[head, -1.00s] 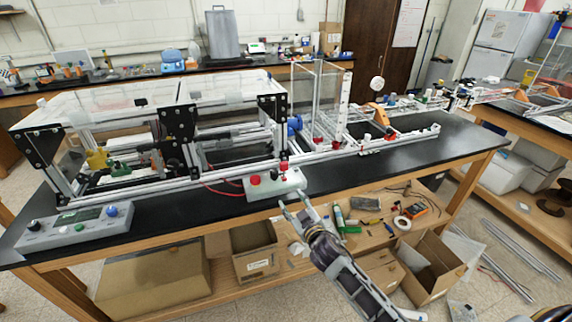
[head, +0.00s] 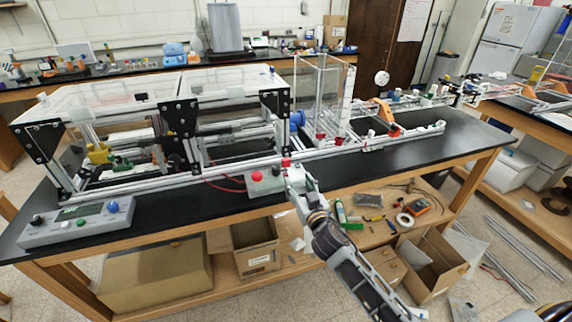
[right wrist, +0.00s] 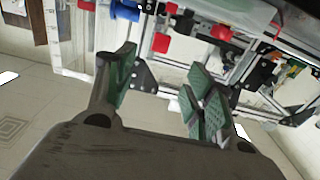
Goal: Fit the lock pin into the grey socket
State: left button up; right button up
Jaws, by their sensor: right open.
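My right gripper (head: 291,178) is at the front edge of the black bench, over the right end of a small control box. It also shows in the right wrist view (right wrist: 162,82), with its two green-padded fingers apart and nothing held between them. A small red part (head: 286,162) on the front rail of the frame is just beyond the fingertips; it may be the lock pin, but I cannot tell. In the right wrist view, red parts (right wrist: 161,43) show beyond the fingers. I cannot single out the grey socket. My left gripper is not in view.
The aluminium extrusion frame (head: 180,120) with black plates fills the bench's left and middle. The control box (head: 262,186) with a red button sits at the front edge. Another control box (head: 78,224) is at the left. Cardboard boxes and tools lie on the shelf below.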

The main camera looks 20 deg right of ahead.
aim_at(287, 162)
jog(key=shift+w+a+p, duration=0.15)
jog(key=shift+w+p, duration=0.5)
jog(key=shift+w, duration=3.65)
jog(key=shift+w, duration=0.1)
jog(key=shift+w+p, duration=0.45)
jog(key=shift+w, duration=1)
jog(key=shift+w+f, duration=0.1)
jog(key=shift+w, duration=0.95)
jog(key=c, duration=1.1)
